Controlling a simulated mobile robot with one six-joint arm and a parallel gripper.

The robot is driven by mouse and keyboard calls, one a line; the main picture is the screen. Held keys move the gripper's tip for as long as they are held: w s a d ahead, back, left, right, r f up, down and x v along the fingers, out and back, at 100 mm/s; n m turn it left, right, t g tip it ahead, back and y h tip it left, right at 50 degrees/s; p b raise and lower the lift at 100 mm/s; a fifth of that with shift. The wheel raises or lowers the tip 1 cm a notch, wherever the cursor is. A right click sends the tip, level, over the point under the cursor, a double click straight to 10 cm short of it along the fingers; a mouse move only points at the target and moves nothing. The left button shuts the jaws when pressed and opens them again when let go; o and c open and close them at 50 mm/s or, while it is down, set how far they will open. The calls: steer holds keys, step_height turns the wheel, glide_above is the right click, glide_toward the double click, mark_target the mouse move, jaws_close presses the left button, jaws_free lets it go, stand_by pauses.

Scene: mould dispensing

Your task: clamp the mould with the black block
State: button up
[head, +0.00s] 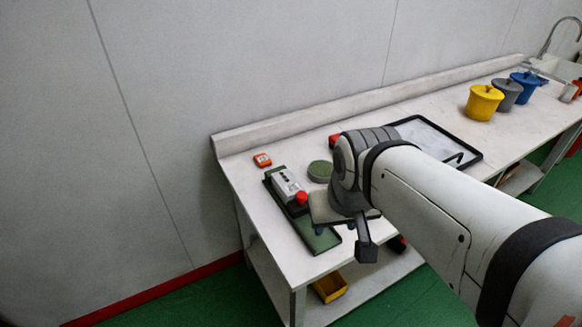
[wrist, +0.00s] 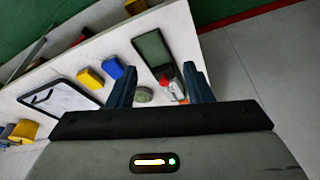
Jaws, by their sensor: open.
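A green base plate (head: 325,240) lies at the left end of the white bench and carries a grey box (head: 287,185) with a red knob (head: 301,198). The plate also shows in the wrist view (wrist: 152,50). A round green disc (head: 320,171) lies beside it, and in the wrist view the disc (wrist: 144,95) shows between my fingers. I cannot tell which thing is the mould, and I cannot make out a black block. My gripper (wrist: 160,88) is open with nothing between its fingers, above the bench near the plate. My arm hides part of the bench.
A black-rimmed tray (head: 478,158) lies on the bench beyond my arm. A yellow pot (head: 482,103), a grey pot (head: 507,94) and a blue pot (head: 527,86) stand further right. A small orange device (head: 262,160) lies near the back ledge. A yellow bin (head: 330,287) is below.

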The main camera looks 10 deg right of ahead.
steer(key=shift+o, duration=0.5)
steer(key=w+f+m+h+b, duration=0.1)
steer(key=w+f+m+b, duration=0.2)
steer(key=w, duration=1.1)
steer(key=b+x, duration=0.1)
steer(key=x, duration=0.2)
steer(key=shift+s+f, duration=0.15)
steer(key=shift+s, duration=0.1)
steer(key=m+h+b, duration=0.1)
steer(key=m+b, duration=0.1)
steer(key=b, duration=0.1)
glide_toward(302, 195)
steer(key=shift+t, duration=0.3)
steer(key=x, duration=0.5)
steer(key=p+x, duration=0.1)
steer(key=x, duration=0.2)
steer(key=shift+s+f, duration=0.15)
steer(key=shift+f, duration=0.2)
steer(key=shift+c, duration=0.2)
jaws_close()
